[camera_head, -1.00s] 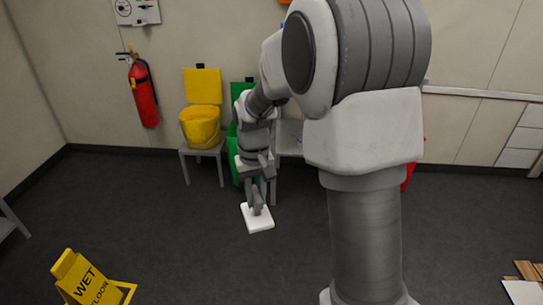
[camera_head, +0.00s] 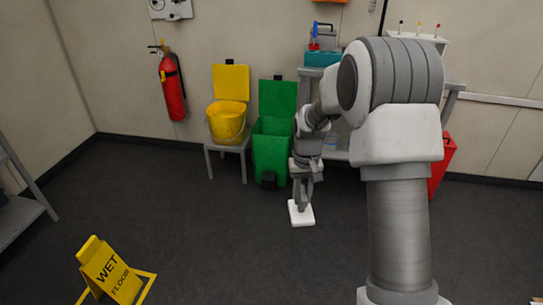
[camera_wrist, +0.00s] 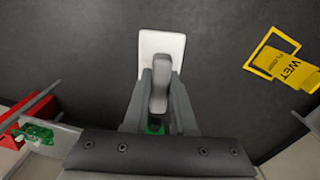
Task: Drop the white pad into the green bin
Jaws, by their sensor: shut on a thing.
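My gripper (camera_head: 301,203) is shut on the white pad (camera_head: 301,214) by a grey handle-like piece on the pad's top. The pad hangs flat in front of the gripper, apart from the bin. In the wrist view the white pad (camera_wrist: 162,46) lies beyond the fingers of my gripper (camera_wrist: 158,95), its lower part hidden by the grey piece. The green bin (camera_head: 271,156) stands on the floor by the back wall with its lid up and its top open. It is behind and to the left of my gripper in the head view.
A yellow bucket (camera_head: 227,122) with a raised lid sits on a stand left of the green bin. A red container (camera_head: 440,166) is at the right behind my arm. A yellow wet-floor sign (camera_head: 116,274) stands at the front left. The floor between is clear.

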